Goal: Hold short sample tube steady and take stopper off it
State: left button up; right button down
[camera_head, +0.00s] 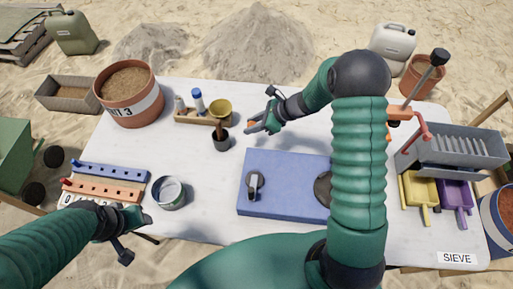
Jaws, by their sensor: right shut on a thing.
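A wooden rack (203,119) stands at the back left of the table. It holds a tube with a blue top (197,100) and a shorter pale tube (179,104) at its left end. I cannot tell if the shorter tube has a stopper in it.
A yellow funnel (220,108) is at the rack's right end, with a dark cup (221,141) in front. A blue mat (285,178) lies mid-table, partly behind my right arm. A round tin (170,194) and colored racks (105,182) are left; a grey sieve box (460,148) is right.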

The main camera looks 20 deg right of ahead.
jog(key=f, duration=0.8)
jog(key=shift+a+f, duration=0.15)
jog(key=shift+a, duration=0.1)
jog(key=shift+w+d+f+b, duration=0.1)
jog(key=shift+d+f+b, duration=0.2)
jog(key=shift+f, duration=0.15)
jog(key=c, duration=1.1)
grip_release()
jog(key=shift+a+r, duration=0.1)
jog(key=shift+a, duration=0.05)
jog(key=shift+o, duration=0.2)
jog(key=shift+a, duration=0.1)
